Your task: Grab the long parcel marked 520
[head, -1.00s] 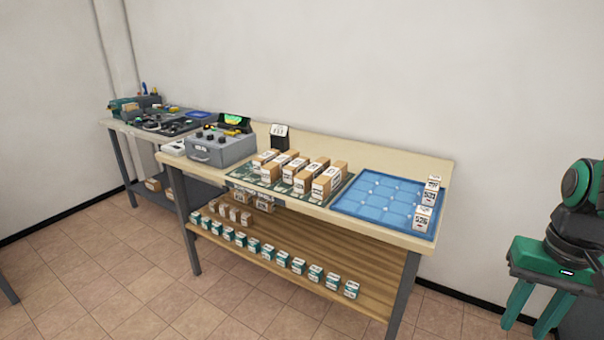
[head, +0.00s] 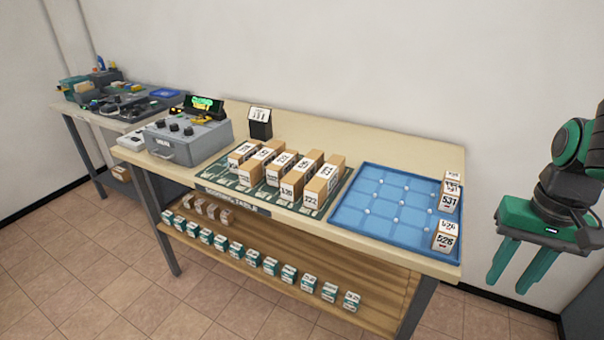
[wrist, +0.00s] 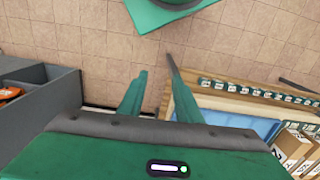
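Several long brown parcels (head: 283,176) with white number labels stand in a row on a green mat on the table. The front right one (head: 322,186) seems to read 222. The other numbers are too small to read surely, so I cannot tell which is 520. Parcels also show at the lower right of the wrist view (wrist: 292,150). My gripper (head: 512,268) is at the right, off the table's right end and well apart from the parcels. Its two green fingers point down, spread with an empty gap, also in the wrist view (wrist: 158,74).
A blue gridded tray (head: 352,211) lies right of the parcels, with small white-labelled boxes (head: 446,236) at its right. A grey control box (head: 188,143) and black number stand (head: 260,122) are behind and left. A lower shelf (head: 375,299) holds small boxes. Open floor lies in front.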

